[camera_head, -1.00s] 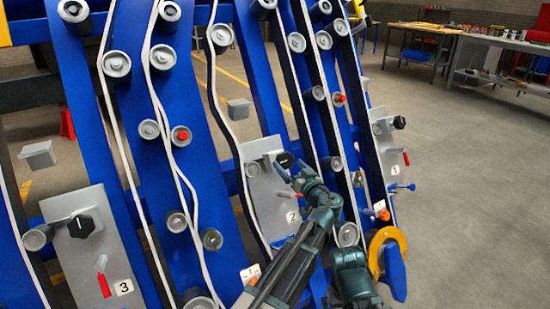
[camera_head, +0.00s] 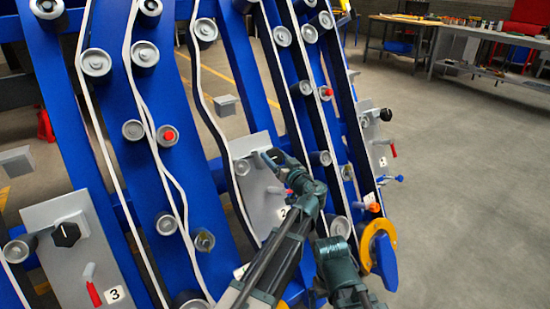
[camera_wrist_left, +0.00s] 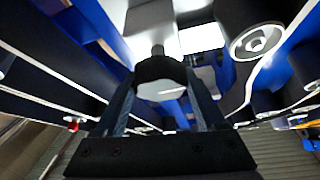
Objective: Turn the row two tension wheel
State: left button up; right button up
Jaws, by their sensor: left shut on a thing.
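The row two tension wheel is a black knob (camera_wrist_left: 160,75) on a short shaft in the left wrist view, with one finger on each side of it. My left gripper (camera_head: 273,158) is shut on this knob and covers most of it in the head view. The knob sits on the grey panel marked 2 (camera_head: 252,150), on the blue frame. In the left wrist view my left gripper (camera_wrist_left: 161,92) points at the panel. My right gripper does not show.
A panel marked 3 (camera_head: 45,215) with a black knob and red lever stands at left. A panel marked 1 (camera_head: 376,128) stands at right. Pale belts run over rollers around the panels. An orange ring with a blue part (camera_head: 378,236) is at lower right. Open floor lies right.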

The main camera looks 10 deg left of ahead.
pick_arm(q)
jog(key=shift+m, duration=0.3)
jog(key=shift+s+r+m+t+h+p, duration=0.15)
jog(key=shift+m+t+h+p, duration=0.2)
jog(key=shift+m+h, duration=0.6)
jog(key=m, duration=0.2)
jog(key=m+h+p, duration=0.1)
jog(key=m, duration=0.1)
jog(key=shift+t+h, duration=0.25)
jog(key=m+h+p, duration=0.2)
jog(key=m, duration=0.2)
jog(key=shift+m+h+p, duration=0.25)
jog(key=shift+h+p, duration=0.05)
jog(key=shift+m+h+p, duration=0.5)
jog(key=shift+m+p, duration=0.1)
jog(key=shift+m, duration=0.5)
jog(key=shift+m+g, duration=0.3)
jog(key=shift+g, duration=0.1)
jog(key=o, duration=1.3)
